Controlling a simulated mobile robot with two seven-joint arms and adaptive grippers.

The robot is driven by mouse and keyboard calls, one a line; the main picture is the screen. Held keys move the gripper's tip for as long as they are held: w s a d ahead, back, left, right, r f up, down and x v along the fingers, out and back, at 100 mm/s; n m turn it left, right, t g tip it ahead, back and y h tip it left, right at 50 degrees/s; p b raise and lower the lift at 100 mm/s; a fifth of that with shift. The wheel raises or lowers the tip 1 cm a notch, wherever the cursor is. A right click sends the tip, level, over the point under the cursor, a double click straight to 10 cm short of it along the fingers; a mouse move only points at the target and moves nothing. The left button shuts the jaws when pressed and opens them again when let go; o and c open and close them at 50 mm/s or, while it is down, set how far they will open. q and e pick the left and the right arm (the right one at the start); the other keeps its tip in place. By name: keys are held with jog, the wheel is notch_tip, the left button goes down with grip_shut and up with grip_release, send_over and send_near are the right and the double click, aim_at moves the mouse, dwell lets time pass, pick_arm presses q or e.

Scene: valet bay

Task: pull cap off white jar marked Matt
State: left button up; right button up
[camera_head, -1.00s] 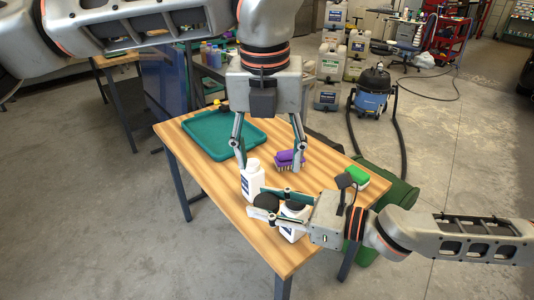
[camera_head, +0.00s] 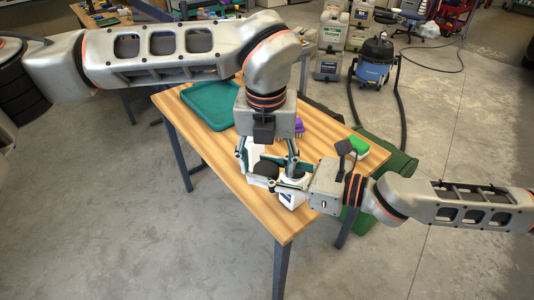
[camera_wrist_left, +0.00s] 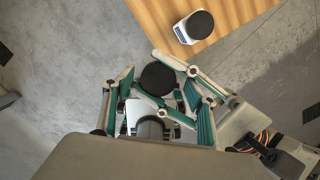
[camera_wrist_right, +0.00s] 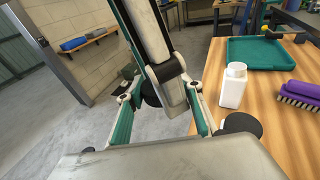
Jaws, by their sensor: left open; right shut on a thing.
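A white jar (camera_wrist_right: 233,88) with a bare white top and no dark cap stands on the table. In the head view it is partly behind my left gripper (camera_head: 270,173). My right gripper (camera_head: 276,172) is shut on a round black cap (camera_head: 266,169), held in the air. My left gripper is open, its fingers on either side of that cap in the left wrist view (camera_wrist_left: 157,78); I cannot tell whether they touch it. A second white jar (camera_head: 290,200) wears a black cap; it also shows in the left wrist view (camera_wrist_left: 197,27). No label is readable.
A teal tray (camera_head: 212,104) lies at the table's far left. A purple brush (camera_wrist_right: 298,96) and a green brush (camera_head: 359,147) lie to the right. A green bin (camera_head: 395,160) stands beside the table. The wooden table (camera_head: 225,165) is bare at its left front.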

pick_arm(q)
jog(key=c, duration=1.2)
jog(key=shift+o, duration=0.2)
pick_arm(e)
jog(key=o, duration=1.3)
jog(key=shift+d, duration=0.1)
